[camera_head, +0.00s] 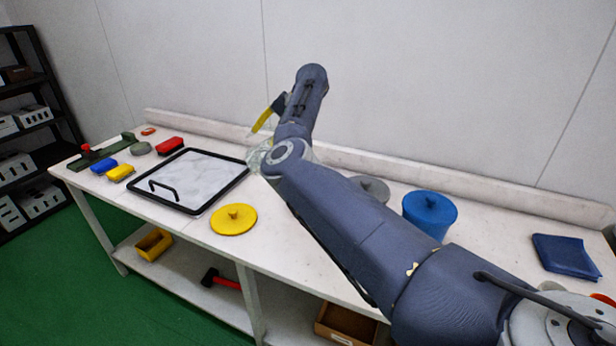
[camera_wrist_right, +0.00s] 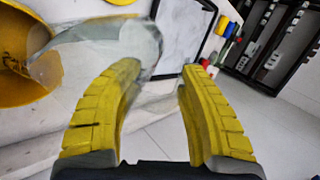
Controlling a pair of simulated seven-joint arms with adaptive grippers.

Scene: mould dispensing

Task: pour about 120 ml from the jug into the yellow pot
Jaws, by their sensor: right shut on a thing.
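The clear jug (camera_head: 256,155) is partly hidden behind my right arm in the head view. It also shows in the right wrist view (camera_wrist_right: 120,45), tilted, with its rim end overlapping the mouth of the yellow pot (camera_wrist_right: 12,85). I cannot tell whether liquid is flowing or how full either is. My right gripper (camera_head: 266,115) is shut on the jug; its yellow fingers also show in the right wrist view (camera_wrist_right: 160,72). The yellow pot is hidden by my arm in the head view. A yellow lid (camera_head: 233,221) lies on the table. My left gripper is out of view.
A black-framed tray (camera_head: 237,181) lies left on the white table. Red (camera_head: 170,146), blue (camera_head: 103,165) and yellow (camera_head: 120,172) items lie beyond it. A blue lidded pot (camera_head: 430,215), a grey lid (camera_head: 371,187) and folded blue cloth (camera_head: 565,257) are right.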

